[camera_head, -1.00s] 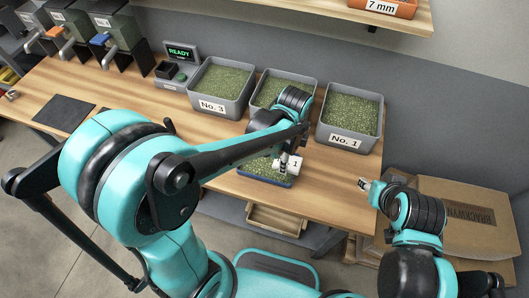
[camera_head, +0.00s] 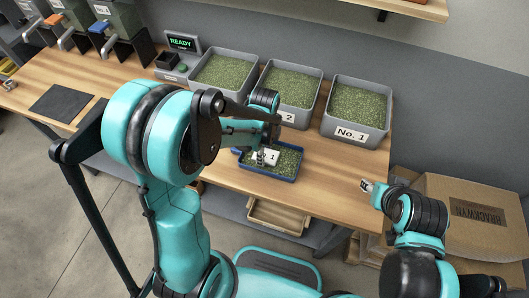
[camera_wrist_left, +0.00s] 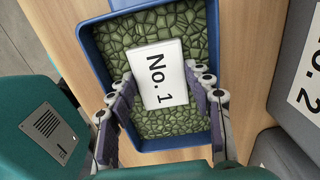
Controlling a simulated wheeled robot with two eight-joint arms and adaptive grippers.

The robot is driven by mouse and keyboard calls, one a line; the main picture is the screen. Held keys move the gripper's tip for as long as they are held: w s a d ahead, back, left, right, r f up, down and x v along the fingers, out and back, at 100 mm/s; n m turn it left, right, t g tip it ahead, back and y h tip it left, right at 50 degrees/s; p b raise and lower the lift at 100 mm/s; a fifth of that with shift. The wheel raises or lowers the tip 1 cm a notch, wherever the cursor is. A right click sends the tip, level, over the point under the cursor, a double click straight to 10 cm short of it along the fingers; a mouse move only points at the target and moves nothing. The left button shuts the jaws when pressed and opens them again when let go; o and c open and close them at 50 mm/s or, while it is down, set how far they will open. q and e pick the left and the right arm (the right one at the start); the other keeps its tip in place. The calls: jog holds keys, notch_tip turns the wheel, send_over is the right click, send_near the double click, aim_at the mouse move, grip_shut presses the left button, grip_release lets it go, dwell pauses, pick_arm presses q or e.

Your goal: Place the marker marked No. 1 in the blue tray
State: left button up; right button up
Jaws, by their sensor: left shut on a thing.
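The white marker (camera_wrist_left: 158,70) reading "No. 1" is between the fingers of my left gripper (camera_wrist_left: 162,95), which is shut on it. In the left wrist view the marker is over the green beans inside the blue tray (camera_wrist_left: 90,45); I cannot tell whether it touches them. In the head view the blue tray (camera_head: 285,178) sits on the wooden table, and the marker (camera_head: 268,157) shows over its left part, partly hidden by my left gripper (camera_head: 262,158). My right gripper (camera_head: 367,186) is empty, off the table's right edge; its finger opening is too small to judge.
Grey bins of green beans stand behind the tray: one (camera_head: 225,80), the No. 2 bin (camera_head: 288,90) and the No. 1 bin (camera_head: 357,108). A display (camera_head: 183,43) reads READY. A cardboard box (camera_head: 475,215) stands right of the table. The table right of the tray is clear.

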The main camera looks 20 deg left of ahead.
pick_arm(q)
jog(key=o, duration=1.1)
jog(key=shift+f, duration=0.1)
jog(key=shift+r, duration=0.5)
notch_tip(320, 180, up, 11)
jog(key=p, duration=0.4)
jog(key=s+a+r+n+t, duration=0.1)
jog(key=s+r+n+t, duration=0.1)
jog(key=n, duration=0.4)
jog(key=s+a+r+n+t, duration=0.1)
jog(key=s+r+n+t, duration=0.1)
jog(key=s+n, duration=0.3)
jog(key=s+r+n+t, duration=0.3)
jog(key=n, duration=0.4)
jog(key=shift+s+a+r, duration=0.1)
jog(key=shift+s+a, duration=0.1)
jog(key=shift+a, duration=0.2)
